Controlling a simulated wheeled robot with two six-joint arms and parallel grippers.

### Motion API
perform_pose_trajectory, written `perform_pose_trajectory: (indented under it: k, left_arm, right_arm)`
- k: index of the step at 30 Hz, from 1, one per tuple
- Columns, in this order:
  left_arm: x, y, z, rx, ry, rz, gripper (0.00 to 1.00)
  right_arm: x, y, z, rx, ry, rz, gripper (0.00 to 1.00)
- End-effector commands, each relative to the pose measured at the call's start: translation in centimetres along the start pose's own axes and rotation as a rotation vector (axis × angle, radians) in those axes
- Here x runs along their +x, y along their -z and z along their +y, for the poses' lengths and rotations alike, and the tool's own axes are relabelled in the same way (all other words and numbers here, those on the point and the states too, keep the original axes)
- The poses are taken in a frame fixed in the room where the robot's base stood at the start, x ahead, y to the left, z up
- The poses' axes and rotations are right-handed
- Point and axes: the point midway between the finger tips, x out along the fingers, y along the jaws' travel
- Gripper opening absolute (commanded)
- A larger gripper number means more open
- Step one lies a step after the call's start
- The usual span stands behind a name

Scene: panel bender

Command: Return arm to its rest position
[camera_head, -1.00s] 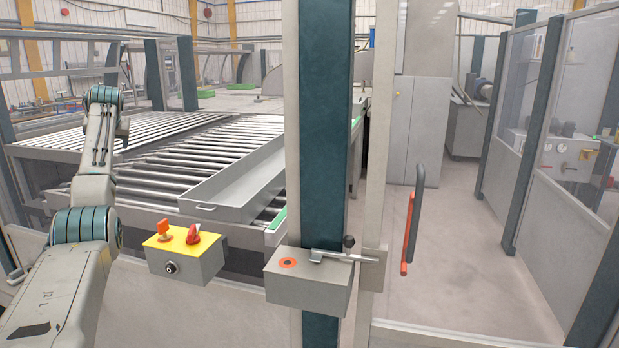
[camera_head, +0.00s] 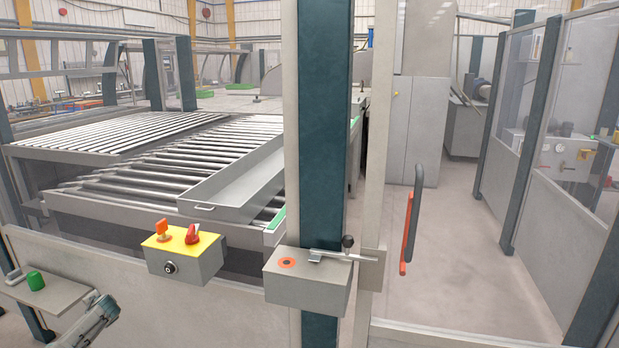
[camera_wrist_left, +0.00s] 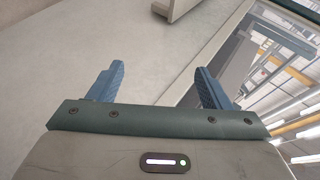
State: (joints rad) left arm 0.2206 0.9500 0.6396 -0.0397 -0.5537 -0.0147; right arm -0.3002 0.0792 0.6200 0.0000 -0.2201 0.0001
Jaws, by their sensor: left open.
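My left gripper (camera_wrist_left: 158,84) shows in the left wrist view with its two blue fingers spread apart and nothing between them. It faces a plain pale surface. In the head view only a small part of my left arm shows at the lower left edge, and the gripper itself is out of that view. My right arm and gripper are not in view.
A control box with a yellow top (camera_head: 184,254) carries an orange and a red switch. A grey latch box (camera_head: 308,282) sits on the dark post (camera_head: 320,130). A green item (camera_head: 36,280) stands on a small shelf (camera_head: 50,296). Roller conveyors (camera_head: 160,165) lie behind the fence.

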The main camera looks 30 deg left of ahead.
Motion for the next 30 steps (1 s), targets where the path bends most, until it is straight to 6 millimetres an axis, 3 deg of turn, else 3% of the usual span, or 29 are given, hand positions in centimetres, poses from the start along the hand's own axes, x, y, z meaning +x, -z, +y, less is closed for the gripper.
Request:
perform_pose_trajectory:
  k: [1, 6, 17, 26, 30]
  left_arm:
    - [0.6, -3.2, 1.5, 0.053, -0.009, -0.006, 0.72]
    - [1.5, -11.7, 4.8, 0.188, -0.046, 0.003, 0.72]
    - [0.9, -25.0, 7.7, 0.371, -0.125, 0.009, 0.72]
    - [-2.0, -29.2, 21.8, 0.295, -0.279, -0.019, 0.72]
    - [-5.0, -31.6, 30.4, 0.254, -0.374, -0.039, 0.72]
  right_arm:
    - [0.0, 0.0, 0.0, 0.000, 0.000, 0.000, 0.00]
    - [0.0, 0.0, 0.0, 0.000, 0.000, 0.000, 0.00]
    - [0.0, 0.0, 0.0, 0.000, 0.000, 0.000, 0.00]
    - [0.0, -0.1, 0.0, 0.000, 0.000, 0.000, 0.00]
    - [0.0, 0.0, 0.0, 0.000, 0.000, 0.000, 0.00]
